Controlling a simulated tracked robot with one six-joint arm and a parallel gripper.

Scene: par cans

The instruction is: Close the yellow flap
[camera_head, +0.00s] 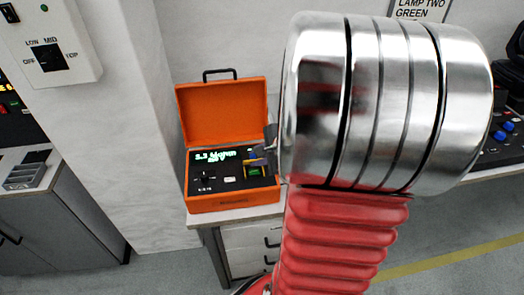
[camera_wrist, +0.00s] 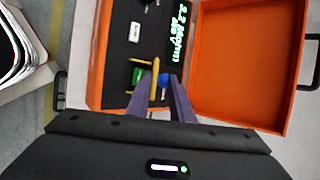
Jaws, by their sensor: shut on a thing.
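An orange case (camera_head: 222,113) stands open on a cabinet. The yellow flap (camera_wrist: 154,78) is a thin strip on its dark panel, standing raised beside a green part (camera_wrist: 138,77). In the head view the flap (camera_head: 255,161) is a small patch just above the green part (camera_head: 254,171). My gripper (camera_wrist: 160,82) is at the flap, its purple-grey fingers on either side, shut on it. In the head view my gripper (camera_head: 264,156) is partly hidden by my wrist. A small blue part shows by the fingertips in the wrist view; I cannot tell what it is.
The panel has a green-lit display (camera_head: 215,156), a white button (camera_wrist: 136,32) and a dark knob (camera_head: 207,177). The case lid (camera_wrist: 243,60) stands open behind the panel. A wall switch box (camera_head: 47,45) is at upper left.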

